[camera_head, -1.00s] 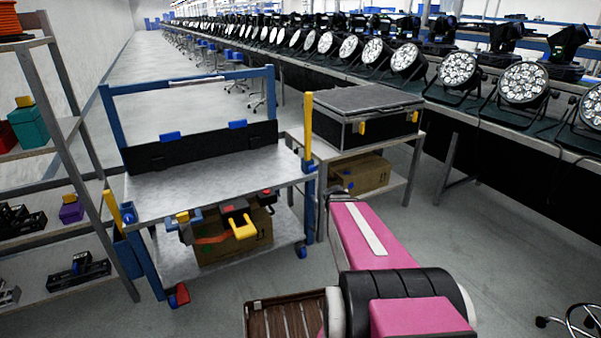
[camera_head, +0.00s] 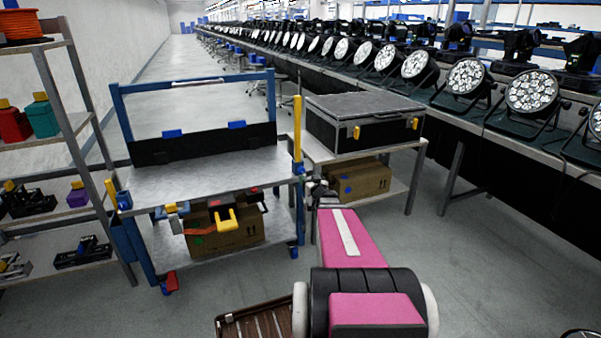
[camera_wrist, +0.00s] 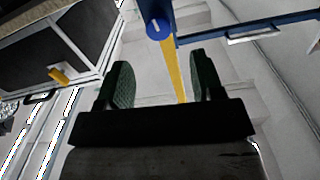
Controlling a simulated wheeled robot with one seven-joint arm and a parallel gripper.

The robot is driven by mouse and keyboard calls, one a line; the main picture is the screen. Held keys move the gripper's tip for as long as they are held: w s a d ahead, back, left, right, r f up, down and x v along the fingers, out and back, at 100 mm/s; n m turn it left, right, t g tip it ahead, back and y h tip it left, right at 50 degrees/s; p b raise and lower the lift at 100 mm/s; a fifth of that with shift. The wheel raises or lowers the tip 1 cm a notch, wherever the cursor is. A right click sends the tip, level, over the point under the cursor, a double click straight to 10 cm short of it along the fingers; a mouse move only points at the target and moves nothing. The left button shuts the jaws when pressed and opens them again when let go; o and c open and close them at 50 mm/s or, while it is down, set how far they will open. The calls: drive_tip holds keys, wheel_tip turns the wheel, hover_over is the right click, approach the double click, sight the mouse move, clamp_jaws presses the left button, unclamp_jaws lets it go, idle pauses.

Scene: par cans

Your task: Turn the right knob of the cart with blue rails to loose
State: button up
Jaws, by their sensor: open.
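The cart with blue rails (camera_head: 218,167) stands left of centre in the head view. A yellow upright (camera_head: 297,125) rises at its right front corner. In the wrist view, the right knob (camera_wrist: 159,28) is a round blue disc with a short white mark, beside the yellow upright (camera_wrist: 178,72) and a blue rail (camera_wrist: 245,27). My gripper (camera_wrist: 158,60) is open, its two dark fingers apart with nothing between them. The knob lies just beyond the fingertips, roughly centred between them. In the head view my gripper (camera_head: 318,188) is small, just right of the cart's right front corner.
A black case (camera_head: 365,125) lies on a grey table close to the right of the cart, with a cardboard box (camera_head: 362,180) below. A shelf rack stands left.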

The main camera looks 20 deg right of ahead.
sight(302, 171)
drive_tip(key=w, duration=0.8)
drive_tip(key=shift+w+a, duration=0.1)
drive_tip(key=shift+w, duration=0.3)
drive_tip(key=c, duration=0.9)
